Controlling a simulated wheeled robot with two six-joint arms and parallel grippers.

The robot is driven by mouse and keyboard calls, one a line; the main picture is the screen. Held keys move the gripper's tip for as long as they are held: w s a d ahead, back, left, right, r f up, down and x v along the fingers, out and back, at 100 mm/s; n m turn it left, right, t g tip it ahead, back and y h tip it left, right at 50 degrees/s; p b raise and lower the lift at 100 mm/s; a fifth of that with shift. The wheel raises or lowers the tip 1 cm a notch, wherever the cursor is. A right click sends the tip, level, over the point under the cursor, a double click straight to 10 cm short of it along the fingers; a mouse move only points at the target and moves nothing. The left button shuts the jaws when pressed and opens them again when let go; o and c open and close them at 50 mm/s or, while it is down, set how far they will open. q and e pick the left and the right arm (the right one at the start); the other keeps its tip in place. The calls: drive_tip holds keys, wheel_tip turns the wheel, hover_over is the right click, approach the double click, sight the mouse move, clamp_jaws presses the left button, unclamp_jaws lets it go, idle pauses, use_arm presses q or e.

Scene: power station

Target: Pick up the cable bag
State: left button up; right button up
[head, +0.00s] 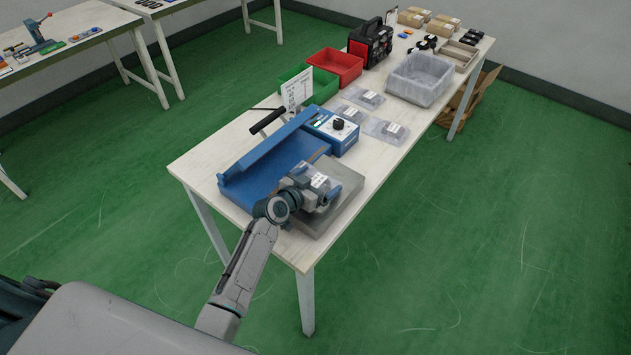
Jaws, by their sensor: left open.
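A clear plastic bag with a white label (315,174), which looks like a cable bag, is at the near end of the white table, above or on a flat grey plate. My left gripper (323,193) is right at this bag, overlapping its near side. It is open; its fingers are small and partly hidden, so I cannot tell whether they touch the bag. My right gripper is out of view.
Beside the bag stand a blue sealer-like tray (252,186) with a black-handled lever and a blue control box (338,130). Green (322,84) and red bins (335,66), a grey crate (420,78) and a black-red machine (371,43) are farther back. Green floor is free at right.

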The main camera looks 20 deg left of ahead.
use_arm(q)
drive_tip(key=c, duration=1.1)
drive_tip(key=shift+r, duration=0.1)
